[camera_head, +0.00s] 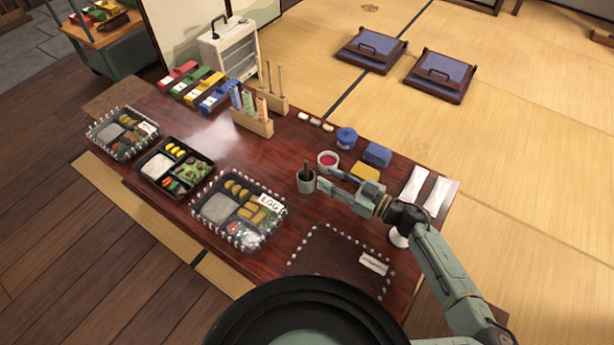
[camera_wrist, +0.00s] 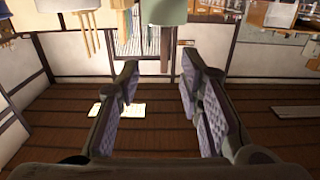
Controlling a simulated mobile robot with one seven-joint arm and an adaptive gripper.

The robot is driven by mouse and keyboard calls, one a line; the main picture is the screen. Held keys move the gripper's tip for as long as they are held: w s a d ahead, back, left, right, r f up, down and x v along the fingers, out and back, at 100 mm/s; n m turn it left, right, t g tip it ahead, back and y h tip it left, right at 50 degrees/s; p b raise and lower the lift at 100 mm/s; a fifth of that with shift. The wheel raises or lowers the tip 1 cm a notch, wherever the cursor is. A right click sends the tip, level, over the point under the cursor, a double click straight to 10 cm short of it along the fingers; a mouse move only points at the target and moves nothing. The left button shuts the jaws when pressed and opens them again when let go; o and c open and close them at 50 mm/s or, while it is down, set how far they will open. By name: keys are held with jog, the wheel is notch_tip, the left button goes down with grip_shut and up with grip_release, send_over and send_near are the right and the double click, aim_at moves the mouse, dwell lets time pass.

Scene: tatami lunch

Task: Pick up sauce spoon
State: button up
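A dark brown handle (camera_head: 307,169), probably the sauce spoon's, stands up out of a grey-green cup (camera_head: 306,186) near the middle of the table. The spoon's lower end is hidden in the cup. My gripper (camera_head: 323,181) is just right of the cup, fingers pointing at it. In the wrist view, which looks upside down, my gripper (camera_wrist: 158,68) is open and empty. The cup (camera_wrist: 163,11) and the brown handle (camera_wrist: 164,48) show beyond the fingertips, roughly in line with the gap. I see no contact.
A bowl of red sauce (camera_head: 328,160) stands close behind my gripper. A yellow block (camera_head: 366,173), blue box (camera_head: 377,154) and blue round container (camera_head: 346,138) are nearby. A lunch box labelled EGG (camera_head: 217,209) lies left. A dark dotted-edge mat (camera_head: 335,258) lies in front.

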aim_at(308, 169)
jog(key=x, duration=0.8)
jog(key=shift+s+a+f+p, duration=0.1)
jog(key=shift+s+a+p, duration=0.1)
jog(key=shift+p, duration=0.1)
jog(key=shift+c, duration=0.5)
grip_shut()
